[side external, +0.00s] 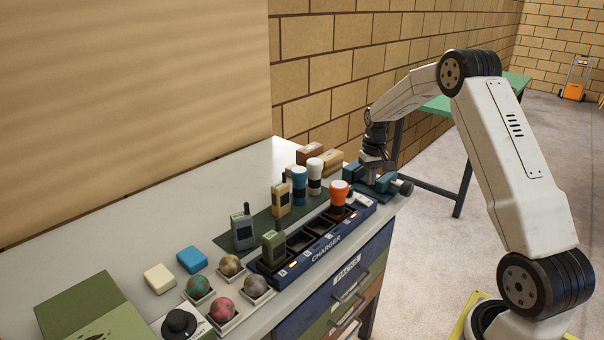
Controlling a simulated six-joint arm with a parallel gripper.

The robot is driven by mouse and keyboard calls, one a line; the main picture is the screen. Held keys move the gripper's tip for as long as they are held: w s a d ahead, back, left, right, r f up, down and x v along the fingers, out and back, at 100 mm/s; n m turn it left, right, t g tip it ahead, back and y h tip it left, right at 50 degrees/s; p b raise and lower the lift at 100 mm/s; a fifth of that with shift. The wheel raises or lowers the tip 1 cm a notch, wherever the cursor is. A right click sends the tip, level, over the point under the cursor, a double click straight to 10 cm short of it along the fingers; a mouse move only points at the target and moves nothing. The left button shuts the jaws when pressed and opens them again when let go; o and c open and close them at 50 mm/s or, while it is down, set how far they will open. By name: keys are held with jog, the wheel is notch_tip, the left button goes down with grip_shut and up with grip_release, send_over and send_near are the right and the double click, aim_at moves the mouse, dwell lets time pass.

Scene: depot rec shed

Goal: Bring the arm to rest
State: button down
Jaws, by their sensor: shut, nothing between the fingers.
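My arm reaches in from the right, bends at its elbow and comes down over the far right end of the grey bench (110,220). My gripper (374,168) points down there, shut and empty. It is close to a teal clamp-like fixture (384,184) on the bench corner. The fingertips are small and partly lost against it, so I cannot tell whether they touch it.
A blue charger (325,245) along the front edge holds a green radio (273,245) and an orange-topped item (339,192). Radios and blue and white torches stand behind it. Balls in trays (230,265) sit nearer. Open floor lies right of the bench.

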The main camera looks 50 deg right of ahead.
jog(key=shift+r, duration=0.5)
jog(key=shift+a, duration=0.1)
jog(key=s+a+r+n+t, duration=0.15)
jog(key=s+a, duration=0.25)
jog(key=a, duration=0.8)
jog(key=s+a+n, duration=0.3)
jog(key=a, duration=0.8)
jog(key=s+a+n+t, duration=0.1)
jog(key=s+a, duration=0.6)
jog(key=s, duration=0.1)
jog(key=shift+s+f, duration=0.3)
jog(key=shift+f, duration=0.1)
jog(key=shift+n, duration=0.25)
